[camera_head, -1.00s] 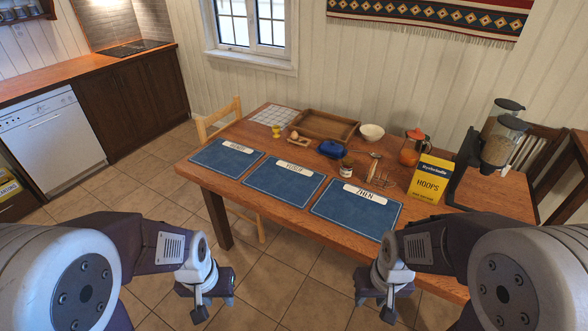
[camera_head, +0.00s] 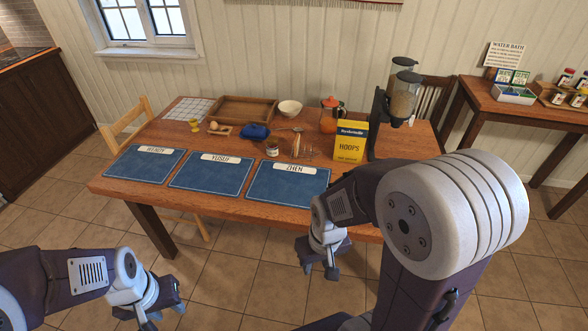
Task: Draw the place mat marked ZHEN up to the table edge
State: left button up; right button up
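The ZHEN place mat (camera_head: 285,188) is blue with a white name label (camera_head: 294,169) along its far side. It lies flat on the wooden table (camera_head: 150,193), the rightmost of three mats, a little back from the front edge. My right gripper (camera_head: 324,268) is in front of the table, below and just right of the mat's near side, touching nothing. My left gripper (camera_head: 152,316) is low at the bottom left, over the floor and away from the table. The fingers of both are small and dark, and I cannot tell how far apart they are.
The YUSUF mat (camera_head: 211,176) and a third mat (camera_head: 144,166) lie to the left. A blue butter dish (camera_head: 255,132) and wooden tray (camera_head: 246,110) are farther back.

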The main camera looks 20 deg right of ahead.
aim_at(290, 185)
jog(key=i+l, duration=0.1)
jog(key=i, duration=0.3)
jog(key=i+l, duration=0.1)
jog(key=i, duration=0.35)
jog(key=i+l, duration=0.15)
jog(key=i, duration=0.25)
jog(key=j+u, duration=0.05)
